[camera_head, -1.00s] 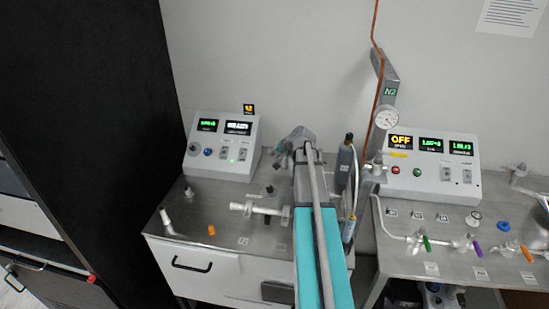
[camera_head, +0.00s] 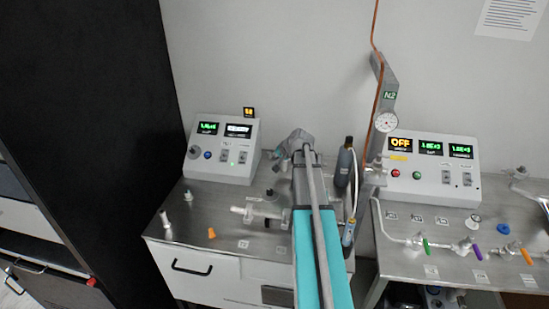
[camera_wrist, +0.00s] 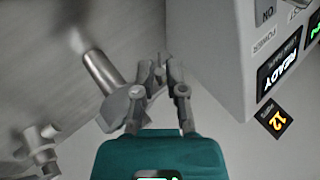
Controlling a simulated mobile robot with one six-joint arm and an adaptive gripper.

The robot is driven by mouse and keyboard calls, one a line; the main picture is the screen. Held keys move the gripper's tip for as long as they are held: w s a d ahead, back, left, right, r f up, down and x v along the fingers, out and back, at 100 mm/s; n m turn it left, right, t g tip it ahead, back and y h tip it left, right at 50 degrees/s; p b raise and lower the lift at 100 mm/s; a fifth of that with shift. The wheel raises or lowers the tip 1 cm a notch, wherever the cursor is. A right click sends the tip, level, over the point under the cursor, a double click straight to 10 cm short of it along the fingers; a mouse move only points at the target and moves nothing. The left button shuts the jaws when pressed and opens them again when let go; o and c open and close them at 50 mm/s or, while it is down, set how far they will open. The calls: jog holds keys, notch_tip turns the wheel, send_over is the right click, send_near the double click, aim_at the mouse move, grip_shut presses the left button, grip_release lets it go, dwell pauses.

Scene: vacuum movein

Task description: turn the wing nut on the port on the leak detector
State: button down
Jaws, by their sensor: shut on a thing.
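The leak detector (camera_head: 222,150) is the sloped white console with lit displays on the left cart, and its side fills the upper right of the wrist view (camera_wrist: 225,45). In the wrist view a grey tube port (camera_wrist: 103,72) ends in a round flange and clamp (camera_wrist: 122,106). My gripper (camera_wrist: 158,78) has its fingers closed together beside the clamp, on a small grey piece, the wing nut (camera_wrist: 158,72). The fingers hide most of it, and its turn angle cannot be told.
A horizontal flanged fitting (camera_head: 262,212) and a small orange piece (camera_head: 211,233) lie on the left cart top. A grey cylinder (camera_head: 344,167) stands right of my arm. The right bench (camera_head: 405,245) carries a second console (camera_head: 432,165) and valves with coloured handles.

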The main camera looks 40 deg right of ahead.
jog(key=shift+r, duration=0.1)
jog(key=shift+w+a+r+g+h+p, duration=0.15)
jog(key=shift+g+h+p, duration=0.55)
jog(key=shift+g+p, duration=0.35)
jog(key=shift+w+a+n+g+h+p, duration=0.1)
jog(key=shift+n+g+h+p, duration=0.6)
jog(key=shift+g+h, duration=0.45)
jog(key=c, duration=1)
grip_release()
jog(key=shift+o, duration=0.2)
jog(key=shift+f+t+y, duration=0.2)
jog(key=shift+t+y, duration=0.05)
jog(key=shift+t, duration=0.05)
